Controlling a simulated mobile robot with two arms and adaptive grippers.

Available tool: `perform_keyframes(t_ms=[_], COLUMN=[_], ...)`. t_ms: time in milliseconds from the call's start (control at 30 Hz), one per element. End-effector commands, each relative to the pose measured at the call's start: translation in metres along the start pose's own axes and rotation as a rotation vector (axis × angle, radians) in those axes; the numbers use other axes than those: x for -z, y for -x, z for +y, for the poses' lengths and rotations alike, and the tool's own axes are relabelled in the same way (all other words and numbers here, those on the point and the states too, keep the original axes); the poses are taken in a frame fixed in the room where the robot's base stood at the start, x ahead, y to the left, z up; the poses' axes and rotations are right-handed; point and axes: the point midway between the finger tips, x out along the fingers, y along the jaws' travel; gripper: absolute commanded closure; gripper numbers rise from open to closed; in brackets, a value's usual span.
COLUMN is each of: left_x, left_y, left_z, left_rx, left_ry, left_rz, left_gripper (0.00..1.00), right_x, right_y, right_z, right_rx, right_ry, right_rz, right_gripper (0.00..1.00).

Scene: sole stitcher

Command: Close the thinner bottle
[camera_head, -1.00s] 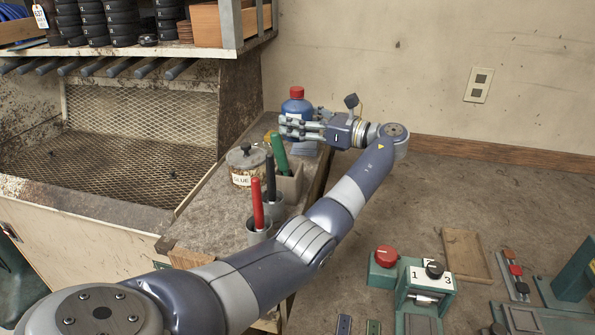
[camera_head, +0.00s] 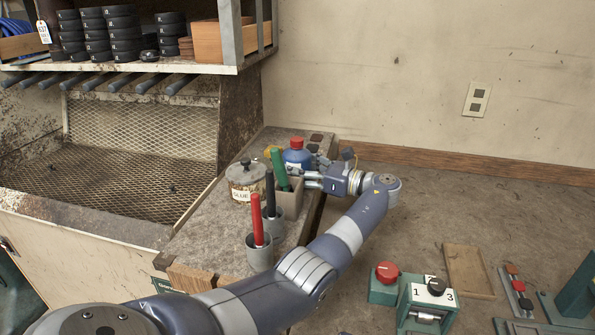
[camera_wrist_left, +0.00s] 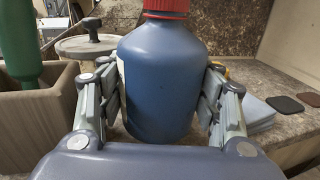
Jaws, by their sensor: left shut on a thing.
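The thinner bottle (camera_head: 297,155) is blue with a red cap (camera_head: 297,142) and stands upright at the far end of the narrow bench. In the left wrist view the bottle (camera_wrist_left: 162,85) fills the middle, and the ribbed red cap (camera_wrist_left: 166,7) is on its neck, its top cut off by the frame. I cannot tell how tight the cap is. My left gripper (camera_head: 307,176) is shut around the bottle's body, with fingers on both sides in the left wrist view (camera_wrist_left: 160,108). The bottle's base is at or very near the bench top. My right gripper is not in view.
A box (camera_head: 290,199) with a green-handled tool (camera_head: 279,170) stands close in front of the bottle. A lidded glue jar (camera_head: 245,182) and cups with red (camera_head: 256,220) and dark handles are nearby. Pale sheets (camera_wrist_left: 258,112) lie right of the bottle in the wrist view.

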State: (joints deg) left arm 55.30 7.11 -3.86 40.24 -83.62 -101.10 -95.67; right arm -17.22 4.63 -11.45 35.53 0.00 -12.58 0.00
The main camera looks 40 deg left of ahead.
Motion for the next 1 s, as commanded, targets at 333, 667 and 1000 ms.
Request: perform_keyframes(t_ms=[333, 667, 1000], left_x=[0.010, 0.013, 0.011], left_y=[0.000, 0.000, 0.012], left_z=[0.000, 0.000, -0.001], left_rx=[0.001, 0.001, 0.004], left_ry=[0.003, 0.002, 0.002], left_rz=[-0.001, 0.000, 0.000], left_gripper=[1.00, 0.32, 0.32], right_x=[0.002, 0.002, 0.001], right_y=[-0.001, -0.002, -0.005], right_z=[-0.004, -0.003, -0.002], right_rx=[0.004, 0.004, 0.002], right_ry=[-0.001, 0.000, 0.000], right_rz=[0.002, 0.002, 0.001], right_gripper=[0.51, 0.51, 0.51])
